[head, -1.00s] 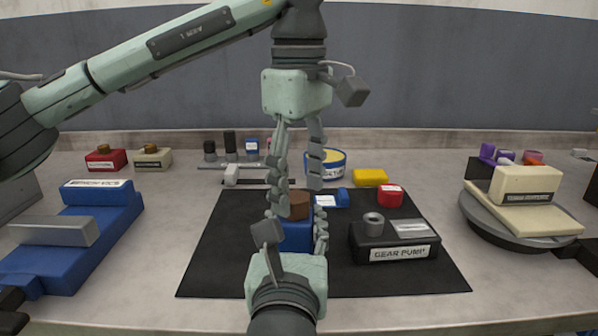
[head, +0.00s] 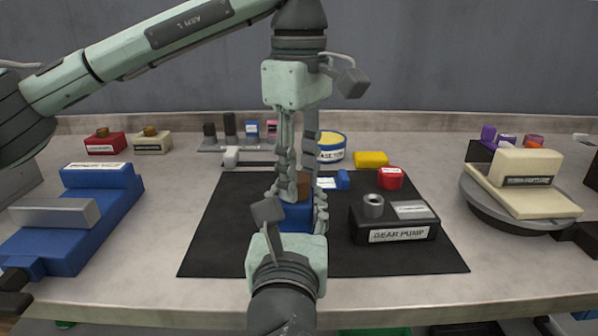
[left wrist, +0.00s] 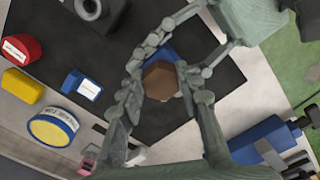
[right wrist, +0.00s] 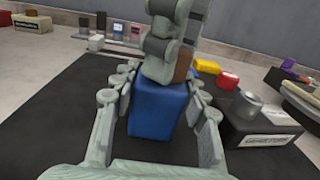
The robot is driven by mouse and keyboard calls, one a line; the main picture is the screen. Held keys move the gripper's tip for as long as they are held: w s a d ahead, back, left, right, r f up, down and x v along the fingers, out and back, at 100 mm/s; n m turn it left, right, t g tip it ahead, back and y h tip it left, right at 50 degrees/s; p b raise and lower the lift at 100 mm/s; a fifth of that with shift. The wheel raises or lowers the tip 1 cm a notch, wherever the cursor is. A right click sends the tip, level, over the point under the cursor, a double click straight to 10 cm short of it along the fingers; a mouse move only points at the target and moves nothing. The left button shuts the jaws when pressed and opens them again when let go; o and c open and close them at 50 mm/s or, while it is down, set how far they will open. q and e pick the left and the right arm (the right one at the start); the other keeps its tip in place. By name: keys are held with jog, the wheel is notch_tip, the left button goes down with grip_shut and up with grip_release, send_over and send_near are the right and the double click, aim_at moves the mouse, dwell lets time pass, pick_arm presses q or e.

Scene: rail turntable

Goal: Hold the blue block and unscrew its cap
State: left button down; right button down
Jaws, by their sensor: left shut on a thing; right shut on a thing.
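The blue block (head: 297,217) stands upright on the black mat, with a brown hexagonal cap (head: 304,182) on top. The cap also shows in the left wrist view (left wrist: 160,80). My left gripper (head: 298,187) points straight down from above and is shut on the cap, its fingers on either side. My right gripper (head: 297,205) reaches in from the front and is shut on the block, with a finger along each side, as the block (right wrist: 157,112) shows in the right wrist view. The left fingers hide much of the cap.
A black gear pump (head: 393,222) stands close right of the block on the black mat (head: 225,235). A red cap-like piece (head: 390,178), a yellow block (head: 371,159) and a round tin (head: 331,147) lie behind. A blue vise (head: 75,235) is left, a turntable (head: 525,218) right.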

pick_arm(q)
jog(key=n, duration=0.4)
jog(key=shift+w, duration=0.1)
jog(key=shift+n, duration=1)
jog(key=n, duration=0.3)
jog(key=shift+w, duration=0.15)
jog(key=n, duration=0.3)
jog(key=shift+w+n, duration=0.1)
jog(key=shift+n, duration=0.9)
jog(key=n, duration=0.4)
jog(key=shift+a, duration=0.1)
